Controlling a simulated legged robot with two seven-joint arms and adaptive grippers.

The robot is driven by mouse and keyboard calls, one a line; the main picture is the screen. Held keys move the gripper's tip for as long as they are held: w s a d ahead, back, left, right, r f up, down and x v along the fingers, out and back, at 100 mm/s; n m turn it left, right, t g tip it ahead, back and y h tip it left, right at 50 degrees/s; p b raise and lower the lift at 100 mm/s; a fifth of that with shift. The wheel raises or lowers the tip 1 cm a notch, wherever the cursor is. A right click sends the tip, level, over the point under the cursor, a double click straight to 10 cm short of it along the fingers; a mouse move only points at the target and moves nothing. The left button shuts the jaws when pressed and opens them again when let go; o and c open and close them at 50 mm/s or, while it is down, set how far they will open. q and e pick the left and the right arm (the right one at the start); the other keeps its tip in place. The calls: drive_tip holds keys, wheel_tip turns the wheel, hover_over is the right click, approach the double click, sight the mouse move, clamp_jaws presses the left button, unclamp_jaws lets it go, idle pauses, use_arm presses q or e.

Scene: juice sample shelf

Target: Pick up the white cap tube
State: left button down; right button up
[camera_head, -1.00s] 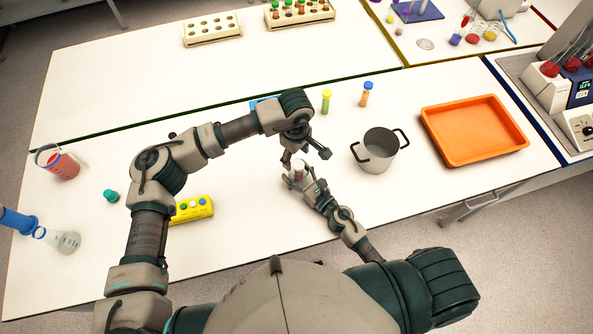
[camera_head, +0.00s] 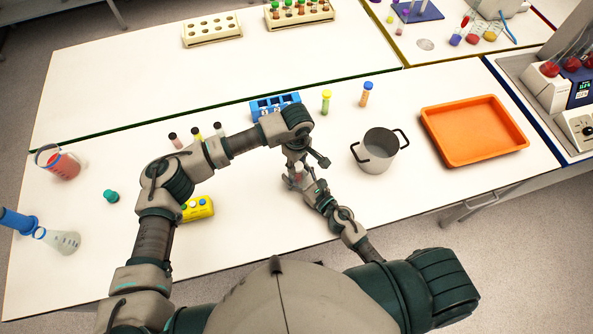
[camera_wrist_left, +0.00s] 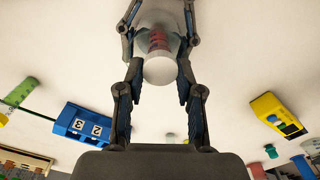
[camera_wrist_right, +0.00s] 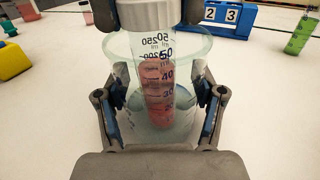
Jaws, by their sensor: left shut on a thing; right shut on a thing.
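The white cap tube (camera_wrist_right: 156,85) holds red liquid and stands inside a clear marked beaker (camera_wrist_right: 118,45) in the right wrist view. My left gripper (camera_wrist_left: 159,70) is shut on its white cap (camera_wrist_left: 160,71), from above. The red contents show beyond the cap in the left wrist view. My right gripper (camera_wrist_right: 158,112) is shut around the beaker. In the head view my left gripper (camera_head: 305,165) and right gripper (camera_head: 300,184) meet at mid-table and hide most of the tube and beaker. I cannot tell whether the tube touches the beaker's bottom.
A blue numbered rack (camera_head: 264,108) stands behind my left arm. A steel pot (camera_head: 379,152) and an orange tray (camera_head: 450,152) are to the right. A yellow block (camera_head: 202,209), a red-liquid beaker (camera_head: 64,166) and a flask (camera_head: 67,242) are left.

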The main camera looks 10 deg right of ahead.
use_arm(q)
drive_tip(key=shift+r, duration=0.1)
use_arm(e)
drive_tip(key=shift+f, duration=0.1)
use_arm(q)
wheel_tip(320, 180, up, 18)
idle(1.2)
use_arm(e)
drive_tip(key=o, duration=1.4)
drive_tip(key=v, duration=1.2)
drive_tip(key=shift+f, duration=0.15)
use_arm(q)
drive_tip(key=shift+a, duration=0.1)
